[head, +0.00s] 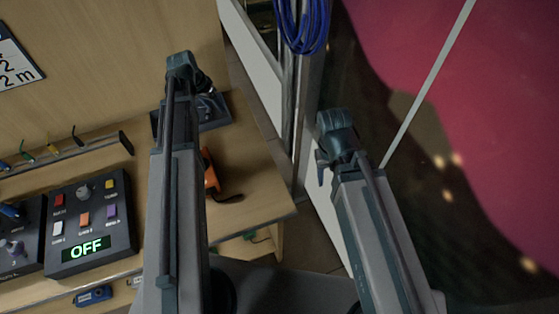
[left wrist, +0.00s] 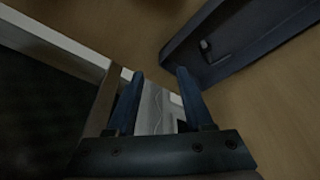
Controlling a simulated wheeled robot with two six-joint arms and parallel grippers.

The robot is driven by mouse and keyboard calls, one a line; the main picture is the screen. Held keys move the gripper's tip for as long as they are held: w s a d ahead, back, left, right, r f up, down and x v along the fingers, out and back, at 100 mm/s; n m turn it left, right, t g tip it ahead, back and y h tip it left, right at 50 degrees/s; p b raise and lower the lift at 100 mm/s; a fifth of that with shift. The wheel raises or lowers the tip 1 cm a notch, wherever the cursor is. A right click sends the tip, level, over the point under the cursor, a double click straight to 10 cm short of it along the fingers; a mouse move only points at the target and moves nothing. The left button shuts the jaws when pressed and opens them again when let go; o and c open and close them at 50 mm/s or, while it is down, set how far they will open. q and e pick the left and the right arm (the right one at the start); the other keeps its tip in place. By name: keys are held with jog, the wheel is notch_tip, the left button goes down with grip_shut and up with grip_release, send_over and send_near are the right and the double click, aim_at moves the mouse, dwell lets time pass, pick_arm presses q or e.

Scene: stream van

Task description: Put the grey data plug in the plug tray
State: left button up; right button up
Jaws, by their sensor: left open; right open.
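A dark tray (head: 215,124) lies at the back right corner of the wooden counter, partly hidden by my left arm; I take it for the plug tray. In the left wrist view a dark walled tray (left wrist: 262,45) fills the upper right, with a small dark shape inside that I cannot identify. My left gripper (head: 203,85) is near the tray in the head view. In the left wrist view its open fingers (left wrist: 160,88) are beside the tray, with nothing visibly held. My right gripper (head: 323,165) is open beyond the counter's right edge. I cannot pick out the grey data plug.
An orange object (head: 211,172) with a black cable lies beside my left arm. A control box (head: 92,222) reading OFF and a cable rack (head: 75,152) are at left. A blue cable coil (head: 303,25) hangs above. A blue item (head: 93,295) is at lower left.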

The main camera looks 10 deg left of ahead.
pick_arm(q)
jog(key=s+d+g+y, duration=0.1)
jog(key=s+d+g, duration=0.1)
jog(key=s+d, duration=0.8)
jog(key=s+d+g+y, duration=0.1)
jog(key=s+d, duration=0.9)
jog(key=d, duration=0.8)
jog(key=shift+s+d+f+m+g+y, duration=0.25)
jog(key=shift+s+f+m+g+y, duration=0.05)
jog(key=shift+s+f+m+g, duration=0.15)
jog(key=shift+a, duration=0.1)
